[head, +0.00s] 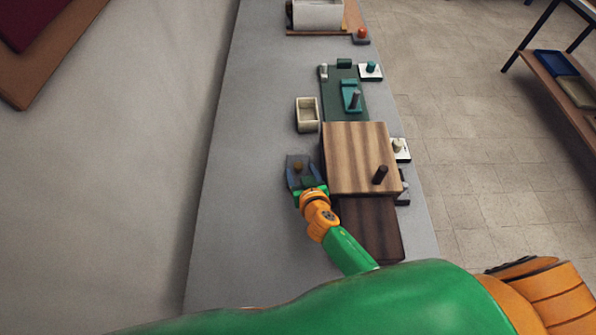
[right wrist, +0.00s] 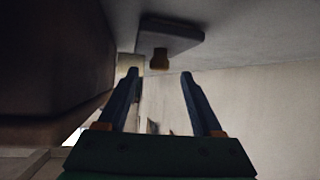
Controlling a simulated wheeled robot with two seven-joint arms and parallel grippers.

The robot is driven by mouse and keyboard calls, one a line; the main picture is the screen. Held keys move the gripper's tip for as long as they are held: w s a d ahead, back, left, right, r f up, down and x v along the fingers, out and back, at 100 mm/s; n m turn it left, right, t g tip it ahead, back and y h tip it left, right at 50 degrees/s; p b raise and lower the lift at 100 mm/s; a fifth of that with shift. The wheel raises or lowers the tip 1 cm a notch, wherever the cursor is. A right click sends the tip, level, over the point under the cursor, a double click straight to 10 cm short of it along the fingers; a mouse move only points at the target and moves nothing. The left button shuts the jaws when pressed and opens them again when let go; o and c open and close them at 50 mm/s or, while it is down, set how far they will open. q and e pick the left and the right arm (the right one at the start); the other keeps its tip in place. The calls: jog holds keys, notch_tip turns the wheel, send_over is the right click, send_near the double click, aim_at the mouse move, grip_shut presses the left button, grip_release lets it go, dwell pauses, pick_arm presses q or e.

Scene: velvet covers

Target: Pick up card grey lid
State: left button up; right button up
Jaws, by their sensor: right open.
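A flat grey lid (head: 298,159) with a small brownish-orange knob lies on the grey counter, left of the wooden box. It also shows in the right wrist view (right wrist: 180,35), at the top centre, with its knob toward the fingers. My right gripper (head: 303,172) is at this lid and partly covers it in the head view. Its two dark blue fingers (right wrist: 160,75) are apart, and the knob appears in line with the gap between them. I cannot tell whether the knob is between the fingertips. My left gripper is not in view.
The wooden box (head: 350,150) with a dark knob stands close on the right, by a dark brown board (head: 370,225). A cream open tray (head: 307,127) and a green board (head: 330,105) lie beyond. Lids with knobs line the right edge. The counter's left side is clear.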

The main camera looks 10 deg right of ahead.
jog(key=x, duration=0.2)
jog(key=shift+w+d+f, duration=0.15)
jog(key=shift+w+f, duration=0.1)
jog(key=shift+s+r, duration=0.3)
jog(key=shift+r, duration=0.05)
jog(key=shift+f, duration=0.1)
grip_shut()
